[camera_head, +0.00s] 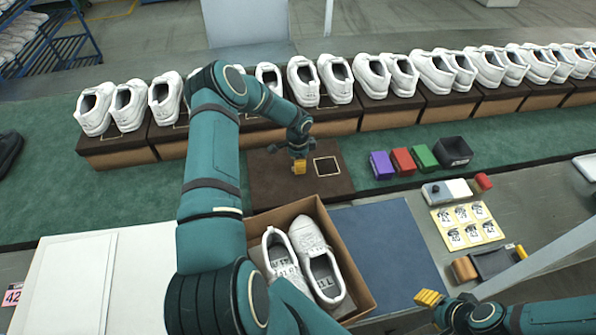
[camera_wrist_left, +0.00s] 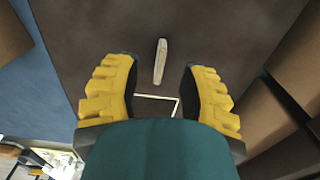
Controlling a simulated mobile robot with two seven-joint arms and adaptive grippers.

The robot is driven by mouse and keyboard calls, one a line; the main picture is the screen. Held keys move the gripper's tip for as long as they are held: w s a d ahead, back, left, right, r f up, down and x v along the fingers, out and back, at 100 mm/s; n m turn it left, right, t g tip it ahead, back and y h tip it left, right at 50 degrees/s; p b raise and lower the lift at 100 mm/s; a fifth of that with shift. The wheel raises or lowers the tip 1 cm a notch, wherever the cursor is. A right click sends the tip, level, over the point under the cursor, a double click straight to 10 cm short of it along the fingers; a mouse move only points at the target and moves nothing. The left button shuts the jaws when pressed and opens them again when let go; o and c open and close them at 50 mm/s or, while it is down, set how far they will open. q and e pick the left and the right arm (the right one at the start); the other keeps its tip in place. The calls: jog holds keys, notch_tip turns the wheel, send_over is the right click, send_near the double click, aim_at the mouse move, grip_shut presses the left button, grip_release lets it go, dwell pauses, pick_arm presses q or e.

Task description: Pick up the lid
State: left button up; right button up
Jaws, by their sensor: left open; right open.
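The lid (camera_head: 268,185) looks like a flat dark brown panel lying on the green surface, with a white-outlined dark square on its right part. The left wrist view shows its brown face (camera_wrist_left: 100,25), a small pale bar (camera_wrist_left: 160,62) and part of the outlined square. My left gripper (camera_head: 299,167) is over the lid, fingers pointing down. Its yellow fingers (camera_wrist_left: 158,92) are open and empty, on either side of the pale bar in that view. I cannot tell whether they touch the lid. My right gripper (camera_head: 430,299) is at the lower right, away from the lid.
An open cardboard box (camera_head: 361,285) holds a pair of white shoes, beside a blue mat (camera_head: 385,250). A row of brown boxes (camera_head: 330,127) with white shoes on top runs behind the lid. Purple, red and green blocks (camera_head: 402,161) stand to its right.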

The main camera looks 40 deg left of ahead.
pick_arm(q)
jog(key=shift+f, duration=1.4)
jog(key=shift+c, duration=0.4)
grip_shut()
notch_tip(320, 180, up, 10)
jog(key=shift+r, duration=0.1)
